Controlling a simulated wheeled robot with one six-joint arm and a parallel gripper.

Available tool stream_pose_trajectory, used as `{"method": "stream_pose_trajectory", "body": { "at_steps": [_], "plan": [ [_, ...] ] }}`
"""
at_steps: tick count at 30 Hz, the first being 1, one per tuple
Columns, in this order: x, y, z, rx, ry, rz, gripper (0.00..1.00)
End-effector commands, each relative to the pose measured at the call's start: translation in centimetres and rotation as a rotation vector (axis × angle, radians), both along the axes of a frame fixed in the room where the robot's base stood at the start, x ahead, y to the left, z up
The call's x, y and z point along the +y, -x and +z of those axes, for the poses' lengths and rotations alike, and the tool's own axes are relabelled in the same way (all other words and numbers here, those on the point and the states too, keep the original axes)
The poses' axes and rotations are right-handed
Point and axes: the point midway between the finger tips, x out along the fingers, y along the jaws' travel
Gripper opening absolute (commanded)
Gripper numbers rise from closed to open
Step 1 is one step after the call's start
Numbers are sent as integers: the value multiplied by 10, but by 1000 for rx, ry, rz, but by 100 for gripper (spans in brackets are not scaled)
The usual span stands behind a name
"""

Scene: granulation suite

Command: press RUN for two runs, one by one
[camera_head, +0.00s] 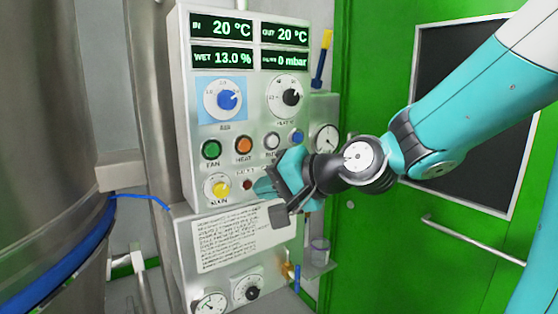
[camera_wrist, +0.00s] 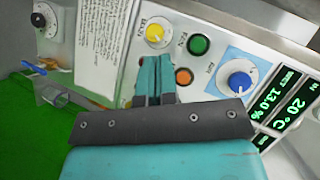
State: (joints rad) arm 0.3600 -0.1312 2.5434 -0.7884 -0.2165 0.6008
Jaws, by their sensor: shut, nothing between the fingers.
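The grey control panel (camera_head: 200,100) carries a row of round buttons: green FAN (camera_head: 211,150), orange HEAT (camera_head: 243,145), a pale one (camera_head: 272,141) and a blue one (camera_head: 297,137). The labels under the pale and blue buttons are too small or covered to read surely, so I cannot tell which is RUN. My gripper (camera_head: 263,187) is shut and empty in front of the panel, below the pale button and right of a small red lamp (camera_head: 247,184). In the wrist view its closed fingertips (camera_wrist: 156,62) show near the orange button (camera_wrist: 184,76); contact cannot be told.
Displays (camera_head: 222,27) read IN 20 °C, OUT 20 °C, WET 13.0 % and 0 mbar. A blue knob (camera_head: 224,100), a black knob (camera_head: 291,97) and the yellow MAIN knob (camera_head: 221,189) surround the buttons. A steel vessel (camera_head: 50,130) stands left; a green door (camera_head: 375,60) is right.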

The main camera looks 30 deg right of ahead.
Motion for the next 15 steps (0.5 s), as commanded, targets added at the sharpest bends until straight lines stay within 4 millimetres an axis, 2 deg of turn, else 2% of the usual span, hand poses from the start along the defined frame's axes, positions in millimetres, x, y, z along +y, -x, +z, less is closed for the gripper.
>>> {"method": "stream_pose_trajectory", "body": {
  "at_steps": [1,3,6,10,15],
  "plan": [
    [-27,-11,-4,-41,-87,-115,0],
    [-58,-21,3,-105,-200,-244,0],
    [-94,-27,13,-184,-325,-382,0],
    [-123,-27,21,-251,-421,-479,0],
    [-132,-27,25,-277,-454,-510,0]
  ]
}}
